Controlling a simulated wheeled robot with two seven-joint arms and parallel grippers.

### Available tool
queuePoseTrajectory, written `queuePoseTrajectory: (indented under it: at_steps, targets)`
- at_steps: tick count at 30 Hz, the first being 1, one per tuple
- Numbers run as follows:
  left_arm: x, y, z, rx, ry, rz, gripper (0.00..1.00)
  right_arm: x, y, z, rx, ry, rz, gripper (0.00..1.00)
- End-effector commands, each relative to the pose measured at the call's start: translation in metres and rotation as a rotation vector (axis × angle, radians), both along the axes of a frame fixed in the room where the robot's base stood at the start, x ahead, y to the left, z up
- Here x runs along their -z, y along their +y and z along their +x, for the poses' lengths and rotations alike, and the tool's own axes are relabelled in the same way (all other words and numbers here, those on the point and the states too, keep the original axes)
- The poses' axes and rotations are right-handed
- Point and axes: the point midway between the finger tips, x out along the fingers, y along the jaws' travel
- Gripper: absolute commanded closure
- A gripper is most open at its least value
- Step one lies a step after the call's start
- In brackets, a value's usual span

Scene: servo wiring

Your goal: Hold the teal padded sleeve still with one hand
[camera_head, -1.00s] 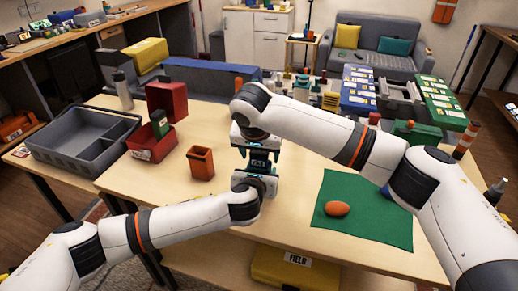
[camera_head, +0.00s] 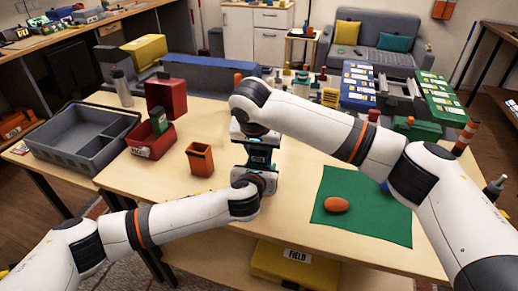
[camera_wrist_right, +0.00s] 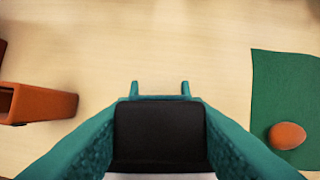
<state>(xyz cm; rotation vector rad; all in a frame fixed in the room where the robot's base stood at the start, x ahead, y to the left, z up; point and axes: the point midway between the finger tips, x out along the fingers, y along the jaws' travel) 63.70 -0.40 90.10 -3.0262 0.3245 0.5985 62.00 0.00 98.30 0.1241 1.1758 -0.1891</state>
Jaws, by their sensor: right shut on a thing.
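My right gripper (camera_head: 257,144) reaches down over the middle of the table. In the right wrist view, two teal arms with rough, padded-looking sides flank a black block (camera_wrist_right: 160,133), and thin teal tips show beyond it. The right gripper is shut on this block-like thing. In the head view, a dark body with teal edges (camera_head: 260,156) shows between my two hands. I cannot tell a separate teal padded sleeve from the teal gripper parts. My left gripper (camera_head: 264,172) is close in front of the right one, and its jaws are hidden.
An orange open container (camera_head: 200,159) stands left of the hands. A green mat (camera_head: 365,225) with an orange egg-shaped thing (camera_head: 336,205) lies to the right. A red bin (camera_head: 151,143) and a grey tray (camera_head: 50,150) are at the left. Bare tabletop shows around the hands.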

Motion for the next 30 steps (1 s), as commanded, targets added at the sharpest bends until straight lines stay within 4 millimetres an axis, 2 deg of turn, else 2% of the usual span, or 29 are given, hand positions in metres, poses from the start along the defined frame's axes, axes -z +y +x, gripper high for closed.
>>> queuePoseTrajectory:
  at_steps: [30]
  targets:
    - [0.005,0.002,-0.001,-0.004,0.009,0.005,0.70,-0.025,0.002,0.000,-0.002,-0.007,0.004,0.82]
